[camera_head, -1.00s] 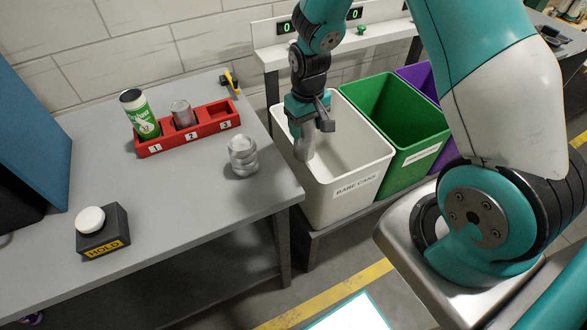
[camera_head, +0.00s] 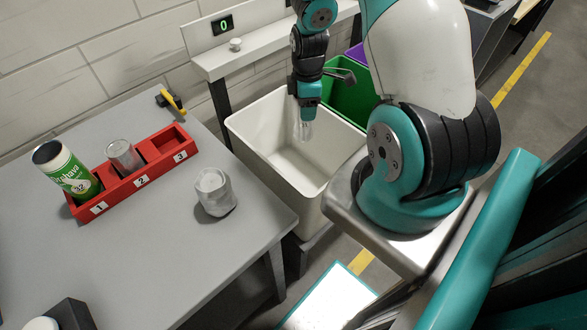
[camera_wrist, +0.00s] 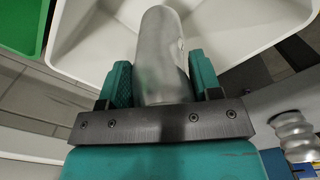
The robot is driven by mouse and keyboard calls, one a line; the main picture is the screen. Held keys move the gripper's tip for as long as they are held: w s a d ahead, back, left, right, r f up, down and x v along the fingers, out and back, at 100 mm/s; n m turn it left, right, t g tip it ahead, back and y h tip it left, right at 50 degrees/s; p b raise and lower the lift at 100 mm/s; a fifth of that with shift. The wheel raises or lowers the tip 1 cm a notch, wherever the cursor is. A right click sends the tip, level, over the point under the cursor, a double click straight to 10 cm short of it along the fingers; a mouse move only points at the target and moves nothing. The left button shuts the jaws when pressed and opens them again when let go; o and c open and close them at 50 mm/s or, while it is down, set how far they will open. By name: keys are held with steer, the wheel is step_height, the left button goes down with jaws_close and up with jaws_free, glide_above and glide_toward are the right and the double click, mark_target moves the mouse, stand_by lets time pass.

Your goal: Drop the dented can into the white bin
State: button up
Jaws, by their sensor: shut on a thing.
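A bare silver can, the dented can (camera_wrist: 160,55), is between the jaws of my gripper (camera_head: 305,108). The wrist view shows a dent-like mark on its right side. My gripper is shut on it, pointing down over the white bin (camera_head: 262,150). In the head view the can (camera_head: 303,130) hangs in or just above the bin's opening; its exact height is hard to tell. The bin's pale walls also show beyond the can in the wrist view (camera_wrist: 235,20). The bin's inside looks empty where I can see it.
A green bin (camera_head: 350,98) adjoins the white bin.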

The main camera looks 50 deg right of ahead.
step_height(320, 180, down, 5)
steer(key=b, duration=0.3)
steer(key=shift+w+a+r, duration=0.1)
steer(key=shift+a+r, duration=0.05)
steer(key=o, duration=1)
steer(key=shift+c, duration=0.2)
steer(key=shift+r, duration=0.1)
step_height(320, 180, up, 17)
steer(key=shift+r+b, duration=0.2)
steer(key=shift+b, duration=0.15)
